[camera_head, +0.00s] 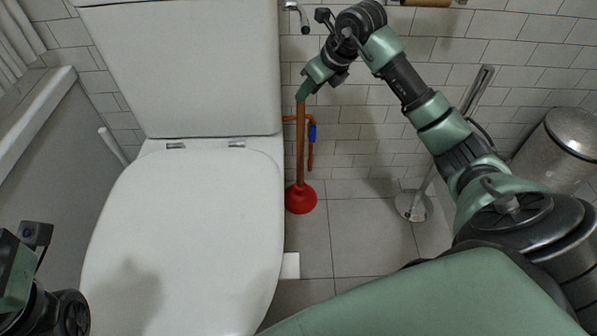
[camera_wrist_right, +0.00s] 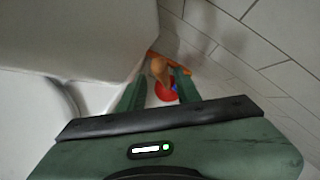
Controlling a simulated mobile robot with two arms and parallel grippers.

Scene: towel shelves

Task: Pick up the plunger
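The plunger stands upright on the floor to the right of the toilet, with a red rubber cup (camera_head: 300,198) and a wooden handle (camera_head: 301,150). My right gripper (camera_head: 304,94) is at the top of the handle. In the right wrist view, the handle's end (camera_wrist_right: 158,68) lies between the two fingers of my right gripper (camera_wrist_right: 160,86), which are apart with a gap beside the handle. The red cup (camera_wrist_right: 165,92) shows below. My left gripper (camera_head: 15,270) is partly in view at the lower left edge; its fingers are not clearly visible.
The white toilet (camera_head: 190,240) stands close on the left. Orange pipe with a blue valve (camera_head: 312,132) runs behind the handle by the tiled wall. A toilet brush holder (camera_head: 413,207) and a metal bin (camera_head: 562,145) stand to the right. Floor tiles (camera_head: 360,235) between are clear.

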